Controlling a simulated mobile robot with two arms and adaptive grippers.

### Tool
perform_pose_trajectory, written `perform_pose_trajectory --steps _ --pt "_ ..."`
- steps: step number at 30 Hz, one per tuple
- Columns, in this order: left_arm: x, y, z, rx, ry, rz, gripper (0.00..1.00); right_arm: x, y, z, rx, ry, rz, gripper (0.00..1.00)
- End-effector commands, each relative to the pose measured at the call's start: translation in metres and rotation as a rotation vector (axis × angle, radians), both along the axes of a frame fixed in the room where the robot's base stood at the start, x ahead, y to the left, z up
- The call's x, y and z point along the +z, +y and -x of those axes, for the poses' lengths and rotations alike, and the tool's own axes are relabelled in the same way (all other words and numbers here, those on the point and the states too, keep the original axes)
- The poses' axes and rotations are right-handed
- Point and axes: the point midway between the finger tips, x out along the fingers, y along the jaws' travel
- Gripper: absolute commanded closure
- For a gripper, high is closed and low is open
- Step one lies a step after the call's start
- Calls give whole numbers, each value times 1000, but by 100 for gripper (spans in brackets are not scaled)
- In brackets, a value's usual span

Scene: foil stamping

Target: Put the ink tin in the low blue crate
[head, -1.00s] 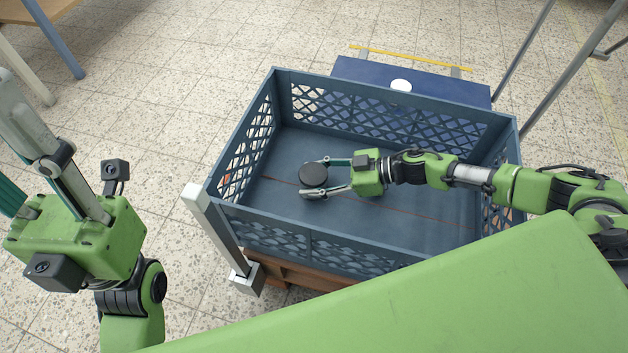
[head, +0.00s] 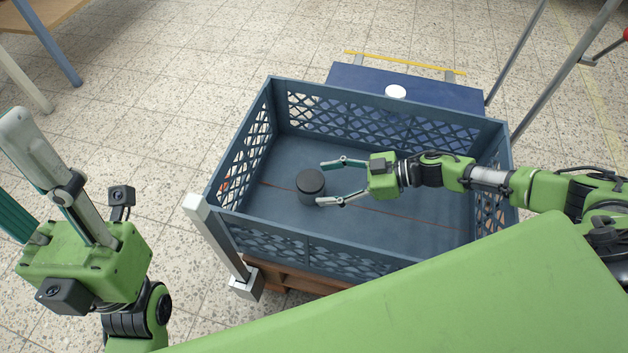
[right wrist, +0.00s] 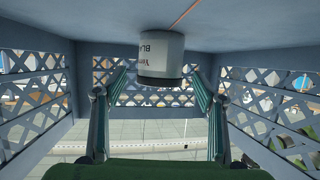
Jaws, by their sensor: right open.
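The ink tin (head: 311,188) is a dark cylinder with a black lid, standing upright on the floor of the low blue crate (head: 395,258), left of its middle. My right gripper (head: 321,184) is open inside the crate, its fingertips pointing left at the tin's right side. In the right wrist view the tin (right wrist: 161,55) shows a white label with dark and red print, upside down, between and just beyond the spread fingertips (right wrist: 158,75). Any light touch cannot be told. My left gripper (head: 20,165) is at the far left, outside the crate, empty with its fingers apart.
The crate's lattice walls surround the right gripper, and it rests on a brown wooden support (head: 295,276). A white-capped post (head: 215,236) stands at its front left corner. Behind is a blue surface (head: 440,94) with a white round object (head: 396,92). The crate floor around the tin is clear.

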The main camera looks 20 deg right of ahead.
Motion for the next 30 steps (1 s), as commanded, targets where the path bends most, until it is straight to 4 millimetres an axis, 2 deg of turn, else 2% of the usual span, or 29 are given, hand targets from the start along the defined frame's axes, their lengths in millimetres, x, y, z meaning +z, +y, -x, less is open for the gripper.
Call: perform_pose_trajectory --steps 1,6,12,30 --pt "4 0 1 0 12 1 60 8 -12 6 -2 3 2 36" --pt "14 0 1 0 7 1 60 20 -39 18 0 2 1 36" --pt "18 0 1 0 6 1 60 27 -56 26 0 0 0 36" --pt "19 0 1 0 5 3 60 28 -59 28 0 -2 -1 36"
